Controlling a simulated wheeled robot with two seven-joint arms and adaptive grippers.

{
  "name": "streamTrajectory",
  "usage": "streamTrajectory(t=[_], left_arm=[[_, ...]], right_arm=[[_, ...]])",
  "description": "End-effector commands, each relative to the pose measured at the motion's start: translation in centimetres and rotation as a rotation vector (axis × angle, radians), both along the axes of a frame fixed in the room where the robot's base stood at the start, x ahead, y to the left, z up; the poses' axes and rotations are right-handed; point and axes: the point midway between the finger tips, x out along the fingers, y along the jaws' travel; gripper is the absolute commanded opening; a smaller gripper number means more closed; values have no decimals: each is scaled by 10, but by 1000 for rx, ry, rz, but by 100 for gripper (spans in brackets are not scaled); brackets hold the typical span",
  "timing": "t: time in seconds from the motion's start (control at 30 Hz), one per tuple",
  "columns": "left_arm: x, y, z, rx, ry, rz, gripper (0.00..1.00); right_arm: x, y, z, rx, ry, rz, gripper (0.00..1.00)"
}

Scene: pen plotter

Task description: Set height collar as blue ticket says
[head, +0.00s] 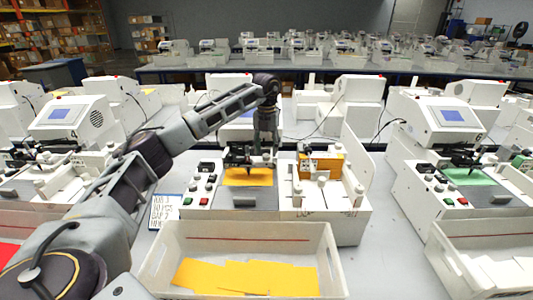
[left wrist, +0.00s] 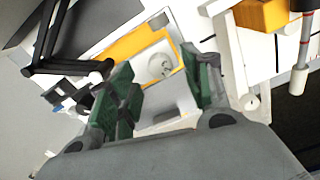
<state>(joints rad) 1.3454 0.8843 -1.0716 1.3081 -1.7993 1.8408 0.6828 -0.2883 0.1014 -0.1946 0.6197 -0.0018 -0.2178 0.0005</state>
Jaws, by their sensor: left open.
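The plotter (head: 235,198) stands in the middle of the head view, with a yellow sheet (head: 248,178) on its bed. My left gripper (head: 264,156) points down over the plotter, beside its dark pen mechanism (head: 236,158). In the left wrist view the green-padded fingers (left wrist: 160,88) are apart, with a pale round knob (left wrist: 160,66) visible beyond the gap; I see nothing gripped. I cannot tell which part is the height collar. A blue-edged ticket (head: 165,211) lies left of the plotter, its writing too small to read. My right gripper is out of view.
A white bin (head: 240,232) holding yellow sheets stands in front. A stack of yellow sheets (head: 322,162) sits on the plotter's right side, near white posts and a tall side panel (head: 357,155). Similar plotters stand left and right (head: 445,150).

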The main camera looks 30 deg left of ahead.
Motion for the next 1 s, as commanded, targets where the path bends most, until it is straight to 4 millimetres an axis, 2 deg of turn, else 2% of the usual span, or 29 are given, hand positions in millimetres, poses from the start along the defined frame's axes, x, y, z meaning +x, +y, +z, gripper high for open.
streamTrajectory(t=[0.23, 0.63, 1.0], left_arm=[[0, 0, -22, 1, 3, 0, 49], [0, 0, -26, 1, 0, 0, 49], [0, 0, -26, 1, 0, 0, 3]], right_arm=[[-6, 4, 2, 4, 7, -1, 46], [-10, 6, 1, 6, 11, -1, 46], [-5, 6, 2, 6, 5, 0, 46]])
